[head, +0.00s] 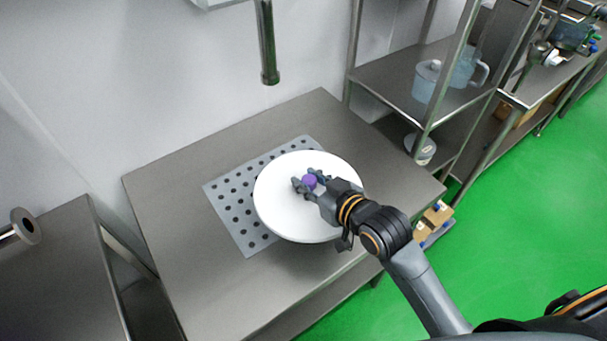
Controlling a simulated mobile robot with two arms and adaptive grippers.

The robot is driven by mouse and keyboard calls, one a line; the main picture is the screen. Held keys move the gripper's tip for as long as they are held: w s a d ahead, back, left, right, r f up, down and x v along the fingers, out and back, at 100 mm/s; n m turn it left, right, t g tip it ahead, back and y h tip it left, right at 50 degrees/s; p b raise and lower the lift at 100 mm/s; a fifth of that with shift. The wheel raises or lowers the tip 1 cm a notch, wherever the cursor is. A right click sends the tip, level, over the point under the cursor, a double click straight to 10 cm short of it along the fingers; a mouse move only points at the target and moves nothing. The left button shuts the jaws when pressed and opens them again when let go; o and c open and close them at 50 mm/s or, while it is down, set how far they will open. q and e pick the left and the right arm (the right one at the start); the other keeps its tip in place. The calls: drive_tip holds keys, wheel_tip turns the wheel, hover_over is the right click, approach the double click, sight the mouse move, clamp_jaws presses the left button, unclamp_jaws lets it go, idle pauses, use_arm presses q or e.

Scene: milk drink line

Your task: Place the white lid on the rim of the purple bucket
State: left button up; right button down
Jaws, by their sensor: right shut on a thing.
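The white lid (285,215) is a round disc with a purple knob (309,181) near its middle. It shows above the steel table, over the right part of a perforated plate. My right gripper (308,184) reaches in from the lower right and is shut on the knob. No purple bucket shows; whatever is under the lid is hidden by it. I cannot tell whether the lid rests on something or hangs in the air. My left gripper is not in view.
The steel table (160,205) is clear around the perforated plate (226,197). A vertical pipe (268,50) hangs above its back edge. A steel shelf (395,75) with pale blue jugs (426,80) stands at the right. Cardboard boxes (437,215) lie beyond the table's right edge.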

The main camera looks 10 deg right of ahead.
sight(314, 208)
drive_tip(key=s, duration=0.1)
drive_tip(key=s+r, duration=0.1)
drive_tip(key=s, duration=0.1)
drive_tip(key=s+r, duration=0.1)
drive_tip(key=shift+s+r+b, duration=0.1)
drive_tip(key=shift+s+b, duration=0.2)
drive_tip(key=shift+s, duration=0.05)
drive_tip(key=d+r+m+h, duration=0.1)
drive_tip(key=d, duration=0.1)
drive_tip(key=w+d+r+m+h, duration=0.1)
drive_tip(key=d+r+h, duration=0.1)
drive_tip(key=d+r+m+t+h, duration=0.1)
drive_tip(key=d+m, duration=0.1)
drive_tip(key=d, duration=0.1)
drive_tip(key=shift+w+r+h, duration=0.3)
drive_tip(key=shift+h, duration=0.1)
drive_tip(key=shift+d, duration=0.3)
